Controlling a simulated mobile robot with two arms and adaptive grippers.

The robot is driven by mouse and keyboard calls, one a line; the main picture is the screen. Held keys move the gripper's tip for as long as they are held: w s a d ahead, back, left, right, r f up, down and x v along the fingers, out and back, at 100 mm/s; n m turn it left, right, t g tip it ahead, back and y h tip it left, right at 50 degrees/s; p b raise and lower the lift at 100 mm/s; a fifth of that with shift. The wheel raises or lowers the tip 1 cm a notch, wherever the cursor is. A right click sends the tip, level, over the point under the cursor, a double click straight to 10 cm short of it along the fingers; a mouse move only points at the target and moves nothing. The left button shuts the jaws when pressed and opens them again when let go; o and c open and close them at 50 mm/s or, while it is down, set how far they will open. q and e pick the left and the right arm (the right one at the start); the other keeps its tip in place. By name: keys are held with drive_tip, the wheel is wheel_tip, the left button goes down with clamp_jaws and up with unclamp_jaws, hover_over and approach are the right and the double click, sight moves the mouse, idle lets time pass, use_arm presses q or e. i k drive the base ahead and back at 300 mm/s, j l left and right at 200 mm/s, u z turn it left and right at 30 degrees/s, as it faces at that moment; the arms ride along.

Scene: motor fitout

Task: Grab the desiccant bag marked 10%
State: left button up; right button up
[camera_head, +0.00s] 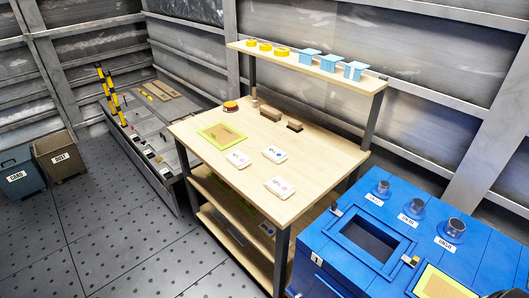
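Three white desiccant bags lie flat and apart on the wooden workbench (325,160). One bag (238,158) lies at the left, beside the yellow-green framed mat. A second bag (274,155) lies further right. A third bag (280,187) lies closest to the bench's front edge. Each carries small print and a coloured dot. The print is too small to read, so I cannot tell which is marked 10%. Neither of my grippers can be made out. A small dark shape at the bottom right edge is too cut off to identify.
A shelf (300,67) above holds yellow rings and blue boxes. A blue cabinet (462,268) with labelled cylinders stands at right. Bins (58,157) stand at left.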

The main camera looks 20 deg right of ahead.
sight(273, 153)
drive_tip(key=z, duration=0.85)
drive_tip(key=i+l+z, duration=0.15)
drive_tip(key=z, duration=0.25)
drive_tip(key=i+l+z, duration=0.1)
drive_tip(key=i+z, duration=0.2)
drive_tip(key=z, duration=0.15)
drive_tip(key=i+z, duration=0.25)
drive_tip(key=z, duration=0.15)
